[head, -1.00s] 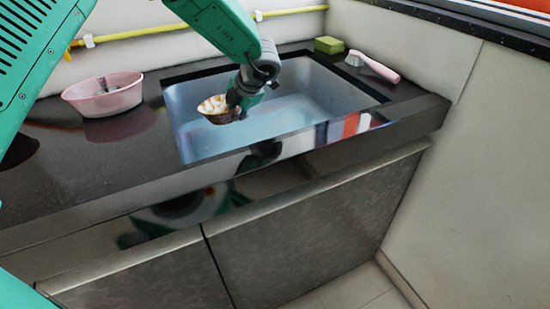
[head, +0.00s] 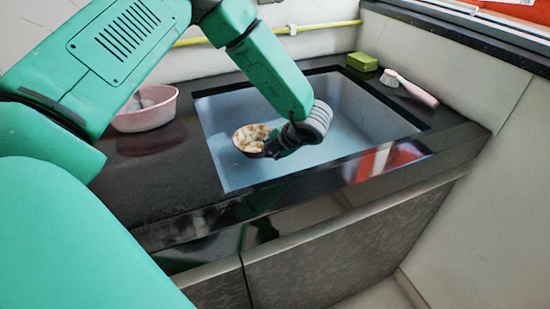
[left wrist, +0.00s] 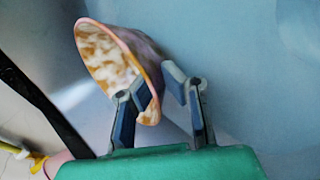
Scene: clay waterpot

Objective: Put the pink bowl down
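A small bowl (head: 250,139) with a pink rim and a white and brown blotched inside is held over the sink in the head view. In the left wrist view the bowl (left wrist: 108,62) is tilted, its opening facing left. In the head view my left gripper (head: 274,148) is at the bowl's right side, partly hidden by the wrist. My right gripper is not in view.
The grey sink (head: 350,100) is recessed in a dark countertop (head: 165,185). A pink basin (head: 148,115) with something inside stands left of the sink. A green sponge (head: 362,62) and a pink-handled brush (head: 410,88) lie behind its right side. The counter's front left is clear.

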